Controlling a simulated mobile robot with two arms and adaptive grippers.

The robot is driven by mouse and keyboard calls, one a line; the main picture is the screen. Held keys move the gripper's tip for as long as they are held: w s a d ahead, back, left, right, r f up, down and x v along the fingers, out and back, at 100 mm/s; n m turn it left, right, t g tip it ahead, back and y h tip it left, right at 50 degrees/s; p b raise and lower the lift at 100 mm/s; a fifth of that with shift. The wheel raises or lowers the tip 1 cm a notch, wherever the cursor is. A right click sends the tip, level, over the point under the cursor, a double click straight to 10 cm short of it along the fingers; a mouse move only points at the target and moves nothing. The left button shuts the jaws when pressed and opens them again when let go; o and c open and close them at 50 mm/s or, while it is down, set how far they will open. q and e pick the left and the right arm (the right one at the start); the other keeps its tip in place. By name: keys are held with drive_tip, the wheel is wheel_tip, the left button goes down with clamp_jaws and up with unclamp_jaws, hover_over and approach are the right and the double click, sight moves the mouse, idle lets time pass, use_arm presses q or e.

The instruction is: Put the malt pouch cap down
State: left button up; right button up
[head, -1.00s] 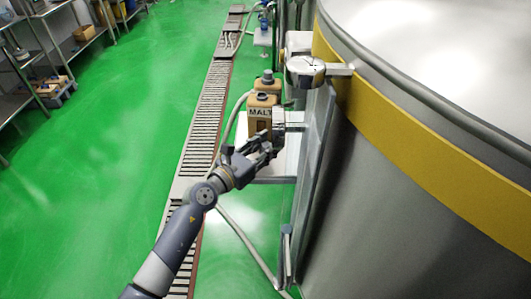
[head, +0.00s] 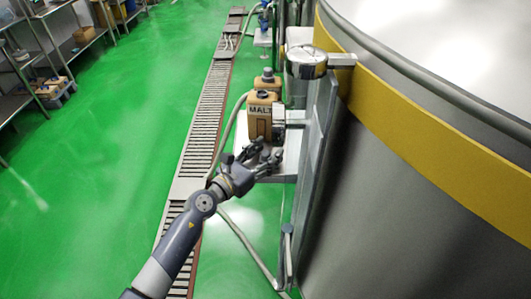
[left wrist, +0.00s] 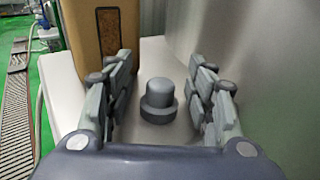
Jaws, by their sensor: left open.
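The malt pouch cap (left wrist: 158,100) is a dark grey stepped cap. It stands upright on the white shelf (left wrist: 66,92) in the left wrist view, between the spread fingers and apart from them. My left gripper (head: 272,157) is open around it and empty; its fingers also show in the left wrist view (left wrist: 160,88). In the head view the cap is too small or hidden to make out. The tan malt pouch (head: 259,122) stands on the shelf just behind the gripper. Its lower part also shows in the left wrist view (left wrist: 88,40). My right gripper is not in view.
A large steel tank (head: 430,190) with a yellow band fills the right side. A grey upright panel (head: 316,150) stands right of the shelf. A second tan container (head: 267,82) is behind the pouch. Green floor lies open at left, beyond the drain grating (head: 205,125).

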use_arm(q)
drive_tip(key=shift+r, duration=0.1)
drive_tip(key=shift+r, duration=0.2)
drive_tip(key=v, duration=1.2)
drive_tip(key=shift+b, duration=0.35)
